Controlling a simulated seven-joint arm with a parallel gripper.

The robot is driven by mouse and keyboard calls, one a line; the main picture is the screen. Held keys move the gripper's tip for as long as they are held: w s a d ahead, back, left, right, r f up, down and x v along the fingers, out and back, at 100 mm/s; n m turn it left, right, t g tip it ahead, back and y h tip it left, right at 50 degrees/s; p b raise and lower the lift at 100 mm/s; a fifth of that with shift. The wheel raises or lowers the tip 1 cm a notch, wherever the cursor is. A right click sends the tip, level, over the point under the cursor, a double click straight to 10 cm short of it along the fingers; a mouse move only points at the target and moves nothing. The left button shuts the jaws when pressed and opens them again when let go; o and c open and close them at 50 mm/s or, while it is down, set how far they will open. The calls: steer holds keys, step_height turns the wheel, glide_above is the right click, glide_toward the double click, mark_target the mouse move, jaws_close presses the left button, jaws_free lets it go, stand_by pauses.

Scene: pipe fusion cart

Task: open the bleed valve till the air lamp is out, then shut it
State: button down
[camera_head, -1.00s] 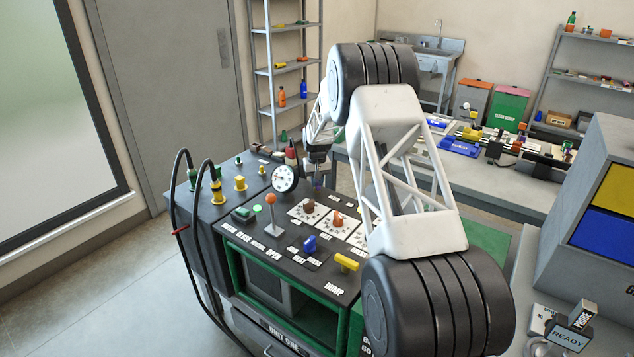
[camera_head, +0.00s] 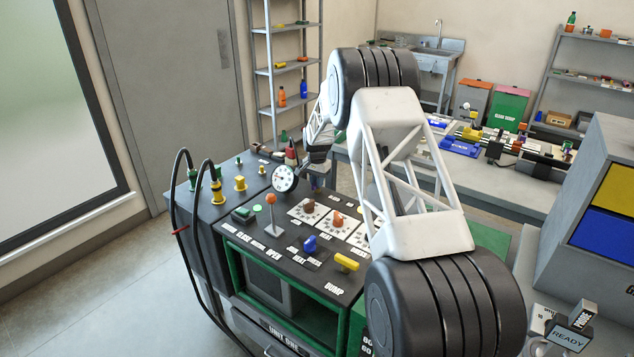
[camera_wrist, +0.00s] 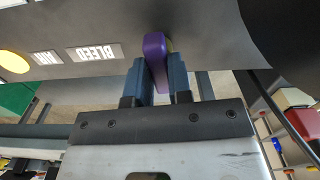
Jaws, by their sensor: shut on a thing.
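The bleed valve's purple handle (camera_wrist: 156,62) shows in the wrist view, beside the label "BLEED" on the dark panel. My gripper (camera_wrist: 160,75) is shut on this handle, with one blue-grey finger on each side. The air lamp (camera_wrist: 12,62) is a yellow disc at the left edge of the wrist view, partly cut off, next to a label that seems to read "AIR". Its yellow face looks bright. In the head view my gripper (camera_head: 316,180) is low at the cart's far side, just right of the gauge; the valve cannot be made out there.
The round gauge (camera_head: 285,178) stands close to my gripper. Bench equipment (camera_head: 462,145) stands behind my arm.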

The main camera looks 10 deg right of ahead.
stand_by(0.4)
steer(key=c, duration=1)
jaws_free()
steer(key=shift+c, duration=0.2)
steer(key=shift+r, duration=0.15)
steer(key=shift+r, duration=3.75)
